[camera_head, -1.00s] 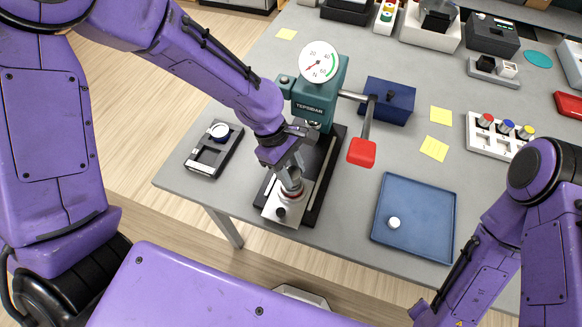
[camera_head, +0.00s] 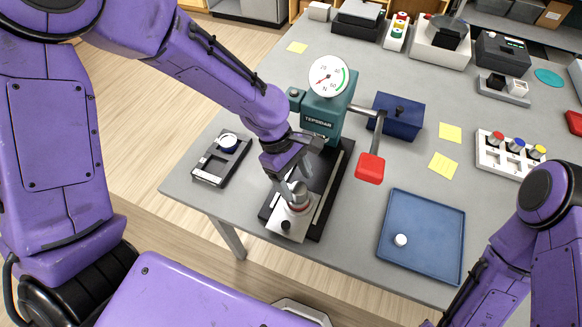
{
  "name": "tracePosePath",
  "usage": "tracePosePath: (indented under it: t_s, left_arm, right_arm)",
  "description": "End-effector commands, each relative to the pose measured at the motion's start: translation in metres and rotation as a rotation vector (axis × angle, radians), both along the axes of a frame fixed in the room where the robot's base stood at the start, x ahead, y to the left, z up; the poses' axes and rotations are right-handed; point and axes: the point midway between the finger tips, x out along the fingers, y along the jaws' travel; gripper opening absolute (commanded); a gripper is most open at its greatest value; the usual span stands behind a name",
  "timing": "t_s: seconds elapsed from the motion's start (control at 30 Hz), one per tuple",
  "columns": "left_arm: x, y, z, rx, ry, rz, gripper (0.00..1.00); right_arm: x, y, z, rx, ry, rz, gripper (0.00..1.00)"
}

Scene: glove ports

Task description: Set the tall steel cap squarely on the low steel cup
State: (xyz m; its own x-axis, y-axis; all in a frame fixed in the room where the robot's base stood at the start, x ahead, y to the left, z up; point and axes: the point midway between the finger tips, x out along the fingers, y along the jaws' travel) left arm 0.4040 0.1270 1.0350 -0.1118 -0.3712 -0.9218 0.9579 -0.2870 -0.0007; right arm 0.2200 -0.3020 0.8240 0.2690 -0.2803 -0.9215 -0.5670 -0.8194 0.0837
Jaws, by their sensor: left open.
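A small steel cylinder (camera_head: 299,193) stands upright on the light plate (camera_head: 273,222) at the front of the teal press. The tall cap and low cup cannot be told apart clearly at this size, and part of the steel is hidden by my gripper. My left gripper (camera_head: 293,197) reaches down from the upper left, open, with its fingers around or beside the steel cylinder. Whether the fingers touch it cannot be told. My right arm (camera_head: 490,270) is at the lower right, and its gripper is outside the picture.
The teal press (camera_head: 322,116) with its dial and red-ended lever (camera_head: 370,168) stands just behind. A blue tray (camera_head: 420,263) holding a white round piece (camera_head: 401,240) is to the right. A black device (camera_head: 221,160) lies left. The table's front edge is close.

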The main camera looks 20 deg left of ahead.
Motion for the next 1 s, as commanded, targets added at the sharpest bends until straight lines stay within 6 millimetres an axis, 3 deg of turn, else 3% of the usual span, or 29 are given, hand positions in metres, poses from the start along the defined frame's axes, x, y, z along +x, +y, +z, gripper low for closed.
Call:
tracePosePath:
  t_s: [0.2, 0.4, 1.0]
  left_arm:
    - [0.007, 0.02, 0.049, 0.0, -0.007, 0.0, 0.71]
    - [0.009, 0.03, 0.074, 0.001, -0.002, -0.001, 0.71]
    - [0.009, 0.031, 0.076, 0.0, 0.001, -0.001, 0.71]
  right_arm:
    - [0.0, 0.0, -0.004, 0.0, 0.0, 0.0, 0.43]
    - [0.0, 0.0, -0.005, 0.0, 0.0, 0.0, 0.43]
    - [0.0, 0.0, -0.005, 0.0, 0.0, 0.0, 0.43]
